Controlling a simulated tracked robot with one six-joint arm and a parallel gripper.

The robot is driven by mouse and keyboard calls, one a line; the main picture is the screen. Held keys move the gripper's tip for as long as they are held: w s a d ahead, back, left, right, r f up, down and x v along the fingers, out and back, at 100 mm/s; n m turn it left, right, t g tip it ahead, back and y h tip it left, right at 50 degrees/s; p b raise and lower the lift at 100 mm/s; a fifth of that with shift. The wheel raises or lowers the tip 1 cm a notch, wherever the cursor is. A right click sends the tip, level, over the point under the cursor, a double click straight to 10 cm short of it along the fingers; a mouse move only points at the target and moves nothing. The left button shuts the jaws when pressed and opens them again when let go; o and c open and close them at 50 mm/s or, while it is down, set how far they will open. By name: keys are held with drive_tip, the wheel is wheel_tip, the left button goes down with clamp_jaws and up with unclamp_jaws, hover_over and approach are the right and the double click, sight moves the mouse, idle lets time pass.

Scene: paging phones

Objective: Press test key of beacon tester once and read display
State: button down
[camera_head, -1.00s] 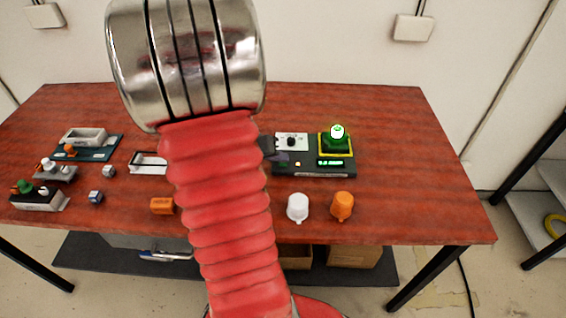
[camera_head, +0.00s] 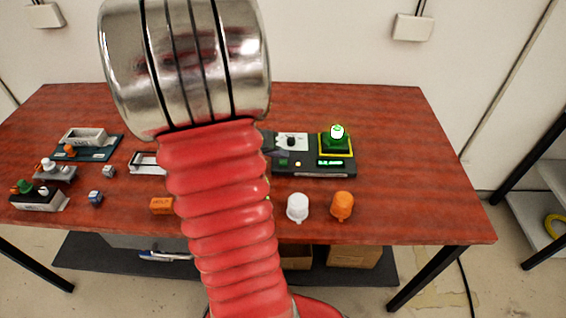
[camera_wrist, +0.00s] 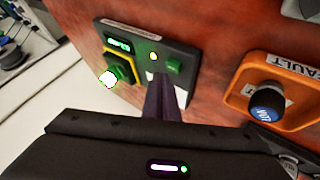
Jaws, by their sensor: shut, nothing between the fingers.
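The beacon tester (camera_head: 312,169) is a dark box on the right part of the red table. It also shows in the wrist view (camera_wrist: 188,54). A green beacon with a bright lit top (camera_head: 337,132) sits in its yellow-edged socket. The display (camera_head: 330,162) shows green characters too small to read; it is also lit in the wrist view (camera_wrist: 119,44). The green test key (camera_wrist: 174,66) is beside a small yellow lamp (camera_wrist: 154,57). My gripper (camera_wrist: 164,80) is shut and empty, its tips near the key; contact cannot be told. The fingers partly hide a white panel.
An orange tray labelled FAULT (camera_wrist: 292,72) holds a dark part with a blue top (camera_wrist: 268,100). White (camera_head: 298,207) and orange (camera_head: 342,205) caps stand at the front edge. Several small devices are at the left. My arm hides the table's middle.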

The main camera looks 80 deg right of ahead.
sight(280, 164)
drive_tip(key=shift+r, duration=0.1)
drive_tip(key=shift+r, duration=2.4)
